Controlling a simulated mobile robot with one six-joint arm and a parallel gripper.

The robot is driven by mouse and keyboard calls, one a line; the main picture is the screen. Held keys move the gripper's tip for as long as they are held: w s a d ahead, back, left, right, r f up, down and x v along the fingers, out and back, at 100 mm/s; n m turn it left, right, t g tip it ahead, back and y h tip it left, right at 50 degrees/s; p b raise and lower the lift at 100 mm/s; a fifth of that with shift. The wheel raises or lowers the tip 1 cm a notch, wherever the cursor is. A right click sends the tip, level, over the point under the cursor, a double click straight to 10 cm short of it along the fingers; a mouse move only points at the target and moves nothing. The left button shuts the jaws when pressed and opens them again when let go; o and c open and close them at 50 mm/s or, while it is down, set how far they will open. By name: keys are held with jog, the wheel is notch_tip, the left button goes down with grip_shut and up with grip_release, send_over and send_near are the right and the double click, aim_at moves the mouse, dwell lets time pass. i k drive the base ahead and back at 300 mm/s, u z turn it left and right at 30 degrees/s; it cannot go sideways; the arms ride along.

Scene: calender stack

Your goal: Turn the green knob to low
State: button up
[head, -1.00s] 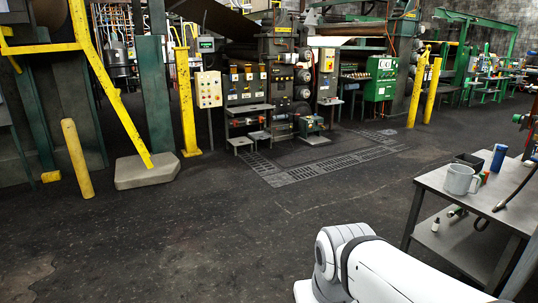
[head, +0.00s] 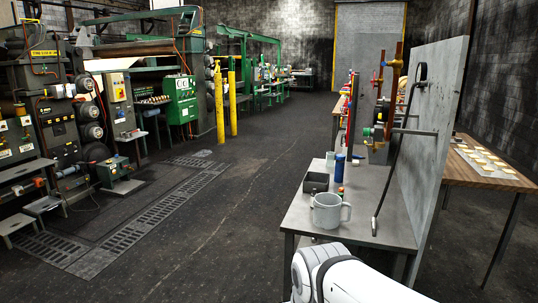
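A small round green part (head: 367,132), which may be the green knob, shows beside an upright fitting with red and brass-coloured parts (head: 389,105) at the grey panel (head: 432,110) on the right. It is too small and too far for me to read any mark or setting on it. My gripper is out of view. Only a white link of my arm shows at the bottom, in front of the near end of the grey table (head: 300,218), well short of the green part.
A grey mug (head: 327,210), a dark open box (head: 316,182) and a blue cylinder (head: 339,167) stand on the table. A long black handle-like bar rises before the panel. A wooden table (head: 500,178) stands behind it. Machinery and yellow posts (head: 219,100) line the left; the floor between is clear.

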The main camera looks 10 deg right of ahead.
aim_at(365, 132)
jog(key=z, duration=0.55)
jog(key=i, duration=1.25)
jog(key=z, duration=0.45)
jog(key=k, duration=0.85)
jog(key=z, duration=0.15)
jog(key=i, duration=0.9)
jog(key=u, duration=0.1)
jog(key=k, duration=1.1)
jog(key=u, duration=0.7)
jog(key=i, duration=0.3)
jog(key=z, duration=0.25)
